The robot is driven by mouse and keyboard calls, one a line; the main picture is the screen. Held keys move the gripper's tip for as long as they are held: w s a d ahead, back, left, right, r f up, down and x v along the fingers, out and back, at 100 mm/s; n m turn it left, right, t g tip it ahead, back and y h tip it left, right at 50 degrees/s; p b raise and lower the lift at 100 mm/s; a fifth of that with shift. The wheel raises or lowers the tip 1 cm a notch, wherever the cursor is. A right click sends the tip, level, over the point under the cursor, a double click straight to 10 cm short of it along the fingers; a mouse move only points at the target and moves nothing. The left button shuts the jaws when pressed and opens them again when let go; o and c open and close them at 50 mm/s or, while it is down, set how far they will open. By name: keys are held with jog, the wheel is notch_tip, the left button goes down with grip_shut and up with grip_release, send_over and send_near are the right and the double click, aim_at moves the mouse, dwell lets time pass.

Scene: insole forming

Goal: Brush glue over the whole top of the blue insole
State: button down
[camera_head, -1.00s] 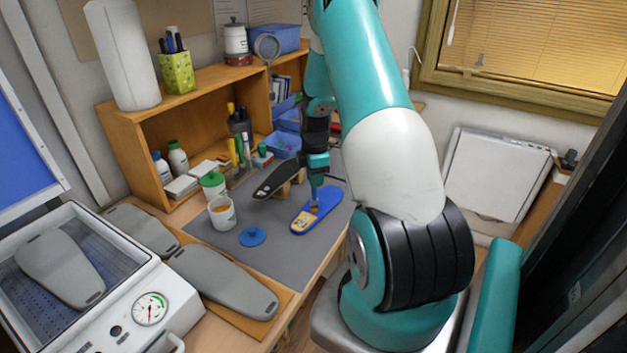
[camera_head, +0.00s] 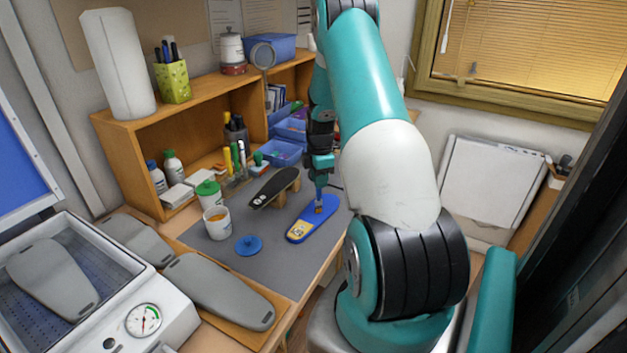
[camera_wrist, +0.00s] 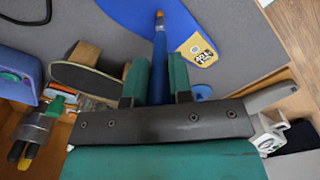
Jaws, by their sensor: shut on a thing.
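The blue insole (camera_head: 305,230) lies flat on the grey mat, with a yellow printed patch (camera_head: 298,230) at its near end. In the wrist view the insole (camera_wrist: 222,20) is cut off at the top edge. My gripper (camera_head: 319,172) is shut on a blue-handled brush (camera_wrist: 159,50) above the insole. The brush tip is over the insole's far half, touching or very close; I cannot tell which. The white glue pot (camera_head: 217,229) stands open to the left with amber glue inside. I cannot make out a glue film on the insole.
The blue lid (camera_head: 249,245) lies left of the insole. A dark insole on a wooden support (camera_head: 272,190) stands just behind. A green-capped bottle (camera_head: 209,193) and pens (camera_head: 232,155) are further back. Grey insole plates (camera_head: 215,290) lie front left. The mat (camera_head: 262,268) is clear in front.

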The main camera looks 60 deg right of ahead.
jog(key=d+b, duration=0.1)
jog(key=d, duration=0.6)
jog(key=shift+s+f, duration=0.2)
dwell(0.9)
notch_tip(320, 180, up, 8)
jog(key=p, duration=0.4)
jog(key=shift+p, duration=0.4)
